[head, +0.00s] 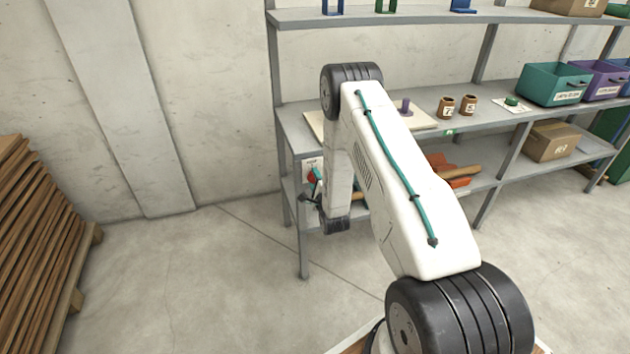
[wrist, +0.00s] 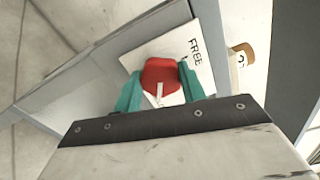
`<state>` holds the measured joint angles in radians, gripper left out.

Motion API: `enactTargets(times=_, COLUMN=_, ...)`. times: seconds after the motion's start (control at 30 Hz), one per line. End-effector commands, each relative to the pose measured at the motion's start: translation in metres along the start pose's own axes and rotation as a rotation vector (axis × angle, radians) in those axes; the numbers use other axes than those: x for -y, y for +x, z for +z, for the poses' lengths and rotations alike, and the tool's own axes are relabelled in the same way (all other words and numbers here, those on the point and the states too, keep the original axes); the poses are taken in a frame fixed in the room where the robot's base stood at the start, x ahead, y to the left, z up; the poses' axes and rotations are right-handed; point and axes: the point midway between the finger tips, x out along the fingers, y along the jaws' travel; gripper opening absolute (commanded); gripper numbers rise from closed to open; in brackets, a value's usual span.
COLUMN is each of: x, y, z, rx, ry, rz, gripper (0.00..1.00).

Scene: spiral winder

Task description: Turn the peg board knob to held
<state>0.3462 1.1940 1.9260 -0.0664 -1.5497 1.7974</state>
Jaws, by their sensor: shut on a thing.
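The red knob (wrist: 161,74) sits on a white label plate (wrist: 150,50) in the wrist view. The word FREE is printed near the plate's right edge; no other word on it shows. A white line on the knob runs down towards my gripper's palm, not towards FREE. My gripper (wrist: 159,82) has its two teal fingers on either side of the knob and is shut on it. In the head view the knob (head: 312,177) is a small red patch at the shelf's left end, partly hidden by my gripper (head: 317,188).
The grey shelf unit (head: 303,240) stands against the wall. Brown jars (head: 446,106), a purple peg (head: 405,106) and a teal bin (head: 553,84) are on its middle shelf. Stacked wooden boards (head: 40,240) stand at far left. The floor between is clear.

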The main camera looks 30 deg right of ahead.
Motion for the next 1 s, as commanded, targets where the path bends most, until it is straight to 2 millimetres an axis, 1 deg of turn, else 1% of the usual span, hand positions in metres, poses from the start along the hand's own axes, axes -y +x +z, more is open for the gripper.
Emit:
enactTargets(times=0.07, x=-0.001, y=-0.001, z=-0.001, rx=-0.003, ry=0.001, rz=0.003, gripper=0.18)
enactTargets(times=0.1, x=-0.001, y=-0.001, z=-0.001, rx=-0.003, ry=0.001, rz=0.003, gripper=0.43)
enactTargets(times=0.17, x=-0.001, y=-0.001, z=-0.001, rx=-0.003, ry=0.001, rz=0.003, gripper=0.6)
enactTargets(times=0.2, x=-0.001, y=-0.001, z=-0.001, rx=-0.003, ry=0.0, rz=0.003, gripper=0.62)
enactTargets(times=0.43, x=-0.001, y=-0.001, z=0.0, rx=-0.001, ry=0.0, rz=0.002, gripper=0.62)
enactTargets(times=0.53, x=-0.001, y=-0.006, z=0.0, rx=-0.001, ry=0.0, rz=0.003, gripper=0.62)
enactTargets(times=0.67, x=-0.001, y=-0.024, z=0.0, rx=-0.002, ry=0.0, rz=0.005, gripper=0.62)
enactTargets(times=0.8, x=-0.001, y=-0.049, z=-0.001, rx=-0.003, ry=0.0, rz=0.005, gripper=0.62)
enactTargets(times=0.9, x=-0.001, y=-0.064, z=-0.001, rx=-0.003, ry=0.0, rz=0.005, gripper=0.62)
enactTargets(times=1.0, x=-0.001, y=-0.074, z=-0.001, rx=-0.003, ry=0.0, rz=0.004, gripper=0.62)
